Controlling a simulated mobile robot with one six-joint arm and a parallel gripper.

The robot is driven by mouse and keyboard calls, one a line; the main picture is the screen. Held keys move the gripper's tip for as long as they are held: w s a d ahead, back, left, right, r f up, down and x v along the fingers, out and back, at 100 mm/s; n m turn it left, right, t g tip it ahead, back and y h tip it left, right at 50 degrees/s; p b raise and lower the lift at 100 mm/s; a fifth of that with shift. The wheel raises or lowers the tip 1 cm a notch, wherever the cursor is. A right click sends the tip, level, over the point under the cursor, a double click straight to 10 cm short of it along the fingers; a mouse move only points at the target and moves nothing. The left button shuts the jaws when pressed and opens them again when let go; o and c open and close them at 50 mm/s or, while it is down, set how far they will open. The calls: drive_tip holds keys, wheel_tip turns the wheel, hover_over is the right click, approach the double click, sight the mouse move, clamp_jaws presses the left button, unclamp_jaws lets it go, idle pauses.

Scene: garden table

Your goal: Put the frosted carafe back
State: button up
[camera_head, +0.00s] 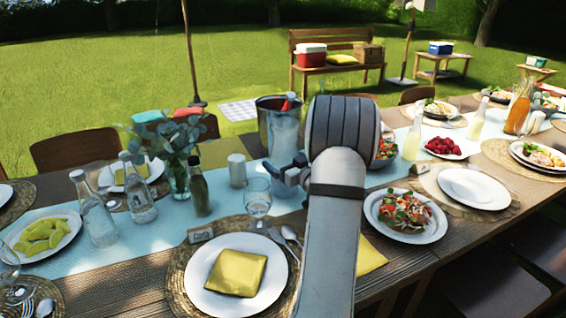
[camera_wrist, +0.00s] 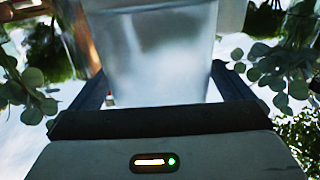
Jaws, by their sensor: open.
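The frosted carafe (camera_wrist: 155,50) fills the upper middle of the wrist view as a pale, cloudy glass body. My gripper (camera_wrist: 160,85) is open, with one dark finger on each side of its lower part; I cannot tell whether they touch it. In the head view a pale, cloudy form, likely the carafe (camera_head: 285,133), stands in front of the metal bucket (camera_head: 264,122). My gripper (camera_head: 290,172) is at its lower end there, partly hidden by my arm. The carafe's base is hidden.
A white shaker (camera_head: 237,170), a clear glass (camera_head: 258,197), a dark bottle (camera_head: 200,192) and a leafy vase (camera_head: 178,178) stand close on the left. A salad plate (camera_head: 405,216) lies right of my arm. The table is crowded.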

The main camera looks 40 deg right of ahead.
drive_tip(key=shift+r, duration=0.1)
drive_tip(key=shift+s, duration=0.2)
drive_tip(key=s, duration=1.1)
drive_tip(key=shift+s+a+p, duration=0.25)
drive_tip(key=shift+s+p, duration=0.05)
drive_tip(key=shift+p, duration=0.05)
